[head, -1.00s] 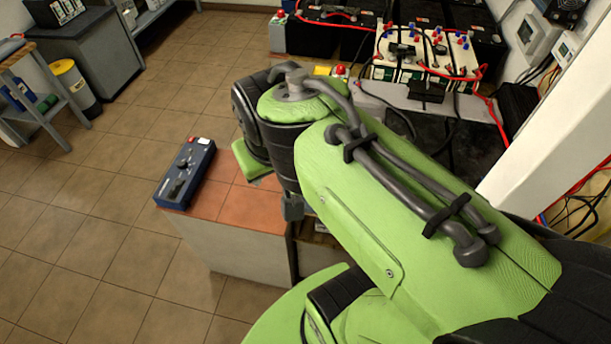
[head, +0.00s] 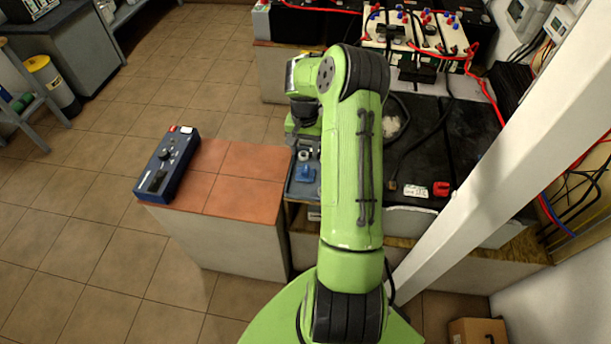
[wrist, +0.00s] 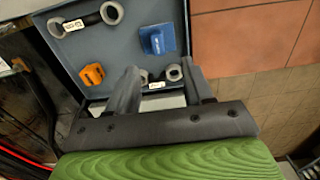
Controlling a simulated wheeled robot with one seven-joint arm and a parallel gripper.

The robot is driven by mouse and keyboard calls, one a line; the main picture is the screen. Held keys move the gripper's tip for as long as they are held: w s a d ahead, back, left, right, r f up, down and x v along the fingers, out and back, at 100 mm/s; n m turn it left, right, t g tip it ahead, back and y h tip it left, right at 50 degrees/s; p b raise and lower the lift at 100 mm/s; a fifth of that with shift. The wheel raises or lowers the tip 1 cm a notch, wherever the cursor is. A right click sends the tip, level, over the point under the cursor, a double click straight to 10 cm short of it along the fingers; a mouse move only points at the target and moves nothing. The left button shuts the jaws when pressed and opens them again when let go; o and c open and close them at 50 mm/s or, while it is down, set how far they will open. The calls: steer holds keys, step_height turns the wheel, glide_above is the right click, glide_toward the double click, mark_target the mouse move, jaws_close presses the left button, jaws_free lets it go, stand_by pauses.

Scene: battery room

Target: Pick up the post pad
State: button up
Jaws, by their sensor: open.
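A grey-blue tray (wrist: 110,55) lies below my gripper in the wrist view and also shows beside my arm in the head view (head: 303,191). In it are a blue block-like piece (wrist: 157,40) and a smaller orange piece (wrist: 92,74). No readable label tells which is the post pad; the blue piece looks most like a pad. The blue piece also shows in the head view (head: 306,174). My gripper (wrist: 160,78) is open and empty, with the blue piece just beyond its fingertips. In the head view my arm partly hides the tray.
Dark double-ended tools with ring ends (wrist: 88,20) lie in the tray, one partly between my fingers in the picture. A blue control box (head: 168,162) sits on the red-tiled top (head: 237,185). A white column (head: 470,190) stands right of my arm. Batteries (head: 415,35) stand behind.

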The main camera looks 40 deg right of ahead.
mark_target(306, 168)
steer(key=f+b, duration=0.2)
steer(key=f, duration=0.6)
steer(key=shift+s+f, duration=0.15)
steer(key=shift+s, duration=0.05)
steer(key=shift+c, duration=0.5)
jaws_close()
